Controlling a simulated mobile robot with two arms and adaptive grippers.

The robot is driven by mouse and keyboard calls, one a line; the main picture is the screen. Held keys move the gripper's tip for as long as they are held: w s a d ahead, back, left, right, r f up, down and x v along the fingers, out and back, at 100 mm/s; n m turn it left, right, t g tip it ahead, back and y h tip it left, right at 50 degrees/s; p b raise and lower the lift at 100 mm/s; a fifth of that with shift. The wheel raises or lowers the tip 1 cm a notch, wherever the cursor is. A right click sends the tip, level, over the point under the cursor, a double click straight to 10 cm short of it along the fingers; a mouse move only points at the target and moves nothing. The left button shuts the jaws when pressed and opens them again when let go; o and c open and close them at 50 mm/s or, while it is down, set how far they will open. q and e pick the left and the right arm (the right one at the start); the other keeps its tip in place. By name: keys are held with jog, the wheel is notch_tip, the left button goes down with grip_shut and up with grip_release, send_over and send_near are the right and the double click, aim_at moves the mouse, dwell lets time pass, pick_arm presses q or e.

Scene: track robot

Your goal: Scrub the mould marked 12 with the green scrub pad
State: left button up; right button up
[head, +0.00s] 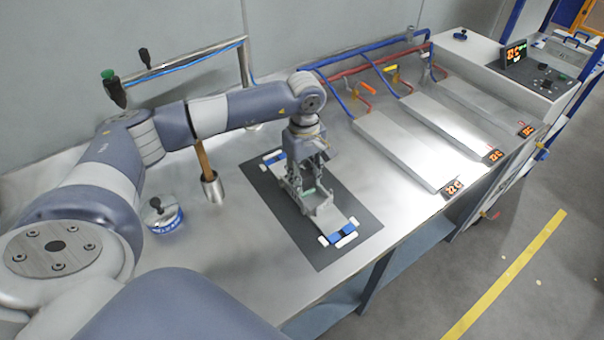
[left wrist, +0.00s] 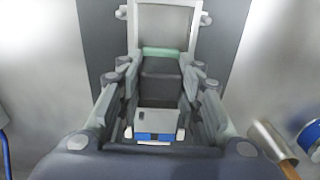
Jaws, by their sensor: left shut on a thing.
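The mould (head: 322,216) lies on a dark mat (head: 357,196) on the steel bench, with blue and white pieces at both ends. No number 12 can be read on it. My left gripper (head: 307,190) points down over the mould's middle, shut on the green scrub pad (head: 309,191). The pad shows as a thin green strip between the fingers in the left wrist view (left wrist: 161,52), with the grey mould (left wrist: 165,18) beyond it. The pad is at or just above the mould; I cannot tell whether they touch. My right gripper is not in view.
A metal cup (head: 213,190) with a wooden-handled tool and a blue-labelled tin (head: 162,215) stand left of the mat. Three flat metal plates with red displays, one being the near plate (head: 402,148), lie to the right. Hoses (head: 365,62) run behind them.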

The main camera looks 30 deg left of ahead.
pick_arm(q)
jog(key=shift+s+d, duration=0.3)
jog(key=shift+d, duration=0.5)
jog(key=shift+s+d, duration=0.25)
jog(key=shift+d, duration=0.3)
jog(key=shift+s+d, duration=0.2)
jog(key=shift+d, duration=0.35)
jog(key=shift+a+f, duration=0.1)
jog(key=shift+a, duration=0.1)
jog(key=shift+w+a+b, duration=0.2)
jog(key=shift+a+b, duration=0.15)
jog(key=shift+a, duration=0.15)
jog(key=shift+w+a, duration=0.2)
jog(key=shift+a, duration=0.25)
jog(key=shift+a, duration=0.15)
